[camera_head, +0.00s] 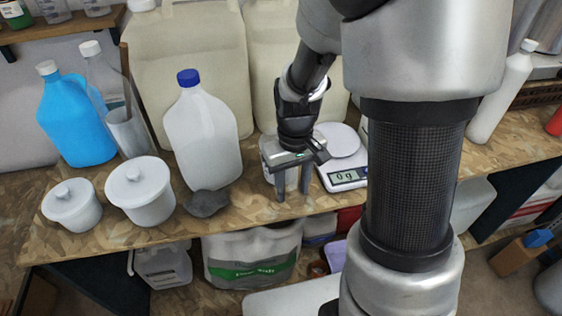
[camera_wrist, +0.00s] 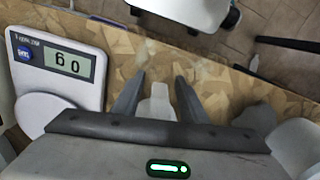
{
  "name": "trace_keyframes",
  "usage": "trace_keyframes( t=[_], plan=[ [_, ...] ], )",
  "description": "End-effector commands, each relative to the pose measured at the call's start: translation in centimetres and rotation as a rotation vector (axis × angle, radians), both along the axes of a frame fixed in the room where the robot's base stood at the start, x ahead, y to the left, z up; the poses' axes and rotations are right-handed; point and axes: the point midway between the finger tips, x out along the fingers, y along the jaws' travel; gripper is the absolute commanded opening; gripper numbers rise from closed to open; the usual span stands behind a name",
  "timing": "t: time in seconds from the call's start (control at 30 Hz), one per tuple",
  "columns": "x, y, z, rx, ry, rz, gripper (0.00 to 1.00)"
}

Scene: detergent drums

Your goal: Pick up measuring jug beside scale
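The measuring jug (camera_head: 267,150) is a clear, whitish vessel on the wooden bench, just left of the scale, and is partly hidden behind my gripper. My gripper (camera_head: 293,188) points down at the jug, its two fingers apart and reaching low near the bench. In the wrist view my gripper (camera_wrist: 161,80) is open, with a pale translucent part of the jug (camera_wrist: 157,105) between the fingers. I cannot tell whether either finger touches it. The white scale (camera_head: 341,145) reads 0 g; it also shows in the wrist view (camera_wrist: 88,95).
A white bottle with blue cap (camera_head: 203,135) and a dark grey cloth-like item (camera_head: 207,203) stand left of the gripper. Two white lidded tubs (camera_head: 141,195) and a blue jug (camera_head: 75,120) are farther left. Large cream drums (camera_head: 190,60) stand behind. The bench's front edge is close.

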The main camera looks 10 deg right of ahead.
Motion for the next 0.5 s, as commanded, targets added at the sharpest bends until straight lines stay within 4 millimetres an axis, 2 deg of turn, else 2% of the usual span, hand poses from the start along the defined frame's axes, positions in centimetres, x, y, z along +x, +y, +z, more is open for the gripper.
trace_keyframes(
  t=[0.07,0.2,0.3,0.5],
  plan=[
    [0.01,0.0,0.03,0.0,0.0,0.0,0.37],
    [0.01,0.0,0.04,0.0,0.0,0.0,0.14],
    [0.02,-0.01,0.05,0.0,0.0,0.0,0.0],
    [0.04,0.0,0.07,0.0,-0.001,0.0,0.0]
  ],
)
